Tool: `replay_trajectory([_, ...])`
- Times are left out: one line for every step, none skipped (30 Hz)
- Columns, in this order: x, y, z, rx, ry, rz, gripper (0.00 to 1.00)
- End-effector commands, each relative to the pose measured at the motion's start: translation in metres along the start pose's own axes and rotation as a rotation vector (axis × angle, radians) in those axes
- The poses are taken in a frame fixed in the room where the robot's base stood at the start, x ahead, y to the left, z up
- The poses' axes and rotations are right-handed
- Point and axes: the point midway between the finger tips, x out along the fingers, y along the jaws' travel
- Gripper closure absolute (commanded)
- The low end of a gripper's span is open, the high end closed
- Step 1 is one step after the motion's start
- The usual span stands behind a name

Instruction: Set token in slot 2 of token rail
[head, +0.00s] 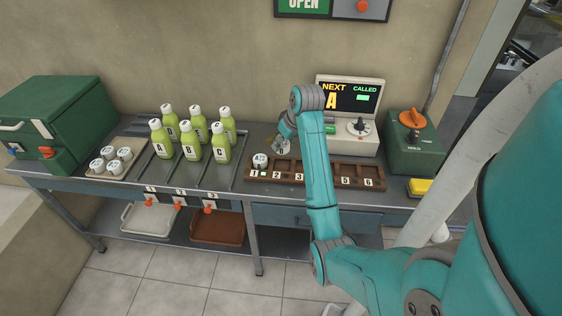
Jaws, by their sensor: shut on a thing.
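The brown token rail (338,175) lies along the front of the bench, with number labels below its slots. A white round token (261,160) sits at slot 1, at the rail's left end. My gripper (281,149) is just right of that token, over the back edge of the rail near slots 2 and 3. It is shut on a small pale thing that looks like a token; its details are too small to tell. My teal arm hides the rail around slot 4 and part of the space behind it.
Several white tokens (110,160) stand on a tray at left. Several green bottles (191,148) stand in lanes left of the rail. A display unit (350,100) reading "NEXT A" and a green box with an orange knob (414,145) stand behind and right. A yellow block (420,187) lies at right.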

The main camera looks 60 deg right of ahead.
Motion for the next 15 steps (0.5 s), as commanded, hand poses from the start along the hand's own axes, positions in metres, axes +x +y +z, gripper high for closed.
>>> replay_trajectory([0.010,-0.001,0.005,0.001,-0.004,-0.002,0.80])
replay_trajectory([0.015,-0.001,0.007,0.000,-0.004,-0.002,0.80])
replay_trajectory([0.021,-0.001,0.010,0.000,-0.003,-0.002,0.80])
replay_trajectory([0.025,-0.001,0.012,0.000,-0.004,-0.002,0.80])
replay_trajectory([0.029,-0.001,0.013,-0.001,-0.003,-0.002,0.80])
replay_trajectory([0.032,-0.001,0.015,-0.001,-0.001,-0.001,0.80])
replay_trajectory([0.034,-0.001,0.015,-0.001,-0.001,-0.001,0.80])
replay_trajectory([0.036,-0.001,0.016,-0.001,-0.001,-0.001,0.80])
replay_trajectory([0.038,-0.001,0.017,-0.001,-0.001,-0.001,0.80])
replay_trajectory([0.039,-0.001,0.017,-0.001,-0.001,-0.001,0.80])
replay_trajectory([0.041,-0.001,0.018,-0.001,-0.001,-0.001,0.80])
replay_trajectory([0.044,-0.001,0.020,-0.001,-0.001,-0.001,0.80])
replay_trajectory([0.047,-0.001,0.021,0.000,-0.002,-0.001,0.80])
replay_trajectory([0.050,-0.001,0.023,0.000,-0.003,-0.001,0.80])
replay_trajectory([0.055,-0.001,0.025,0.000,-0.003,-0.001,0.80])
